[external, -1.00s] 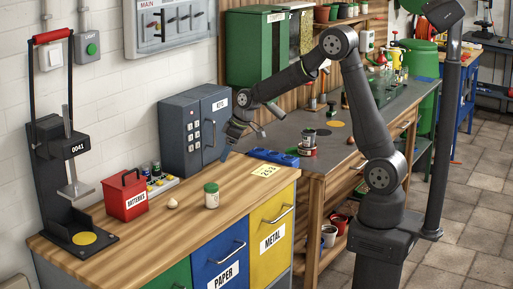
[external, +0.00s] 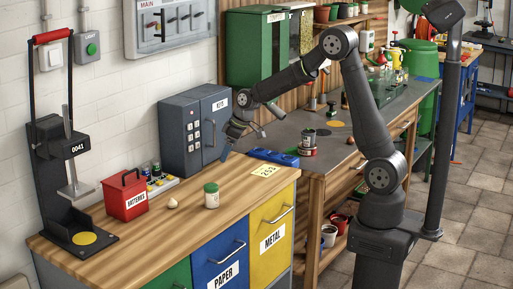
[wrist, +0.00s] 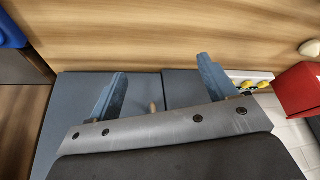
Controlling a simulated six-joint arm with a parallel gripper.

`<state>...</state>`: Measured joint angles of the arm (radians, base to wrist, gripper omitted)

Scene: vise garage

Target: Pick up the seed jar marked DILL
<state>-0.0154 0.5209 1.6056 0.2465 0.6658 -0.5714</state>
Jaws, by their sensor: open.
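A small jar with a green lid and pale label (external: 211,195) stands upright on the wooden bench; its marking is too small to read. Another small jar or can (external: 308,138) is on the grey worktop, its label also unreadable. I cannot tell which one says DILL. My gripper (external: 228,150) hangs above the far edge of the wooden bench, in front of the key cabinet and well apart from both. In the wrist view my gripper (wrist: 160,82) has its two blue fingers spread, with nothing held. No jar shows there.
The KEYS cabinet (external: 178,135) stands close behind my gripper. A red BATTERIES box (external: 125,197) and a cream bulb (external: 172,204) are on the bench. A blue tray (external: 273,157) lies at the grey worktop's near end. Bare wood surrounds the green-lidded jar.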

